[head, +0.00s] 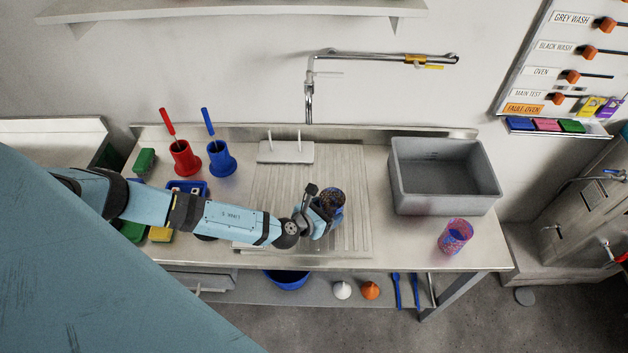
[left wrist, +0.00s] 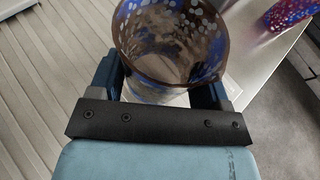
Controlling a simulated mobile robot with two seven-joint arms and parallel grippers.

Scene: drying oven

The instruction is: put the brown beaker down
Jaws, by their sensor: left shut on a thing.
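The brown beaker (head: 333,196) is dark brown with blue and pale speckles. My left gripper (head: 322,211) is shut on it over the ribbed draining surface, right of the middle of the counter. In the left wrist view the beaker (left wrist: 172,40) stands between the two fingers (left wrist: 170,85), its open rim towards the camera. I cannot tell whether its base touches the draining surface (head: 353,225). My right gripper is not in view.
A pink and blue speckled beaker (head: 455,236) stands at the counter's front right. A grey basin (head: 444,177) is behind it. Red (head: 185,158) and blue (head: 221,160) brush holders stand at the back left. A tap (head: 309,90) rises behind the draining surface.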

